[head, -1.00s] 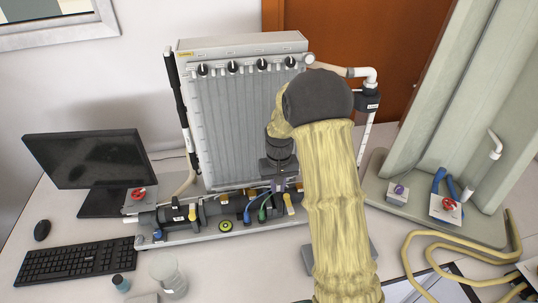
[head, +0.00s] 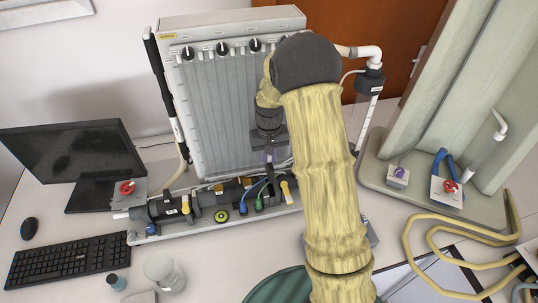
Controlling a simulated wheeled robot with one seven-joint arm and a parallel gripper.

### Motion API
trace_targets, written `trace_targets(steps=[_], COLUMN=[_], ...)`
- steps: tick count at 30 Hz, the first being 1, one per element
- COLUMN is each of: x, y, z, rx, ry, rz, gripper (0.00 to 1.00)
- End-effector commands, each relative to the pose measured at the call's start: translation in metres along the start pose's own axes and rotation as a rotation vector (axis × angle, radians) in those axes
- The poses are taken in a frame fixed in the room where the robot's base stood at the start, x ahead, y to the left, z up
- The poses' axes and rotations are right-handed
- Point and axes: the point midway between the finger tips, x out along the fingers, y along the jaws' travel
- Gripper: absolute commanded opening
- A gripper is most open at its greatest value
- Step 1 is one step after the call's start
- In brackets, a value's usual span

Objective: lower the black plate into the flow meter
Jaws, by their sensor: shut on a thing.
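The flow meter (head: 208,204) is a dark horizontal pipe assembly on a grey base in front of the manometer board. It has yellow-handled valves and blue and green tubes. My gripper (head: 269,160) hangs from my yellow-sleeved arm, in front of the board's lower right part and above the right half of the pipe assembly. It is shut on a thin dark piece, seemingly the black plate (head: 270,184), which points down toward the pipes. A purple patch shows by the fingers. The plate's lower end is small and dark among the tubes, so I cannot tell whether it touches the meter.
The manometer board (head: 225,105) stands close behind my gripper. A monitor (head: 70,155), keyboard (head: 68,258) and beaker (head: 163,272) are left. A second board with a pale base (head: 410,205) and yellow hose (head: 445,256) are right. My forearm hides the pipe assembly's right end.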

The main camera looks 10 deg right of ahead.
Motion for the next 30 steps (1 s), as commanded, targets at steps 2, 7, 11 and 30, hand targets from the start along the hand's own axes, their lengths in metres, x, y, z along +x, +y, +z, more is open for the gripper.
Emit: trace_targets(steps=[2,7,11,30], x=[0.003,0.011,0.017,0.034], y=[0.0,0.0,0.0,0.001], z=[0.0,0.0,0.0,0.0], rx=[0.0,0.0,0.0,0.001], ry=[0.0,0.0,0.0,0.0], rz=[0.0,0.0,0.0,0.0], gripper=[0.0,0.0,0.0,0.0])
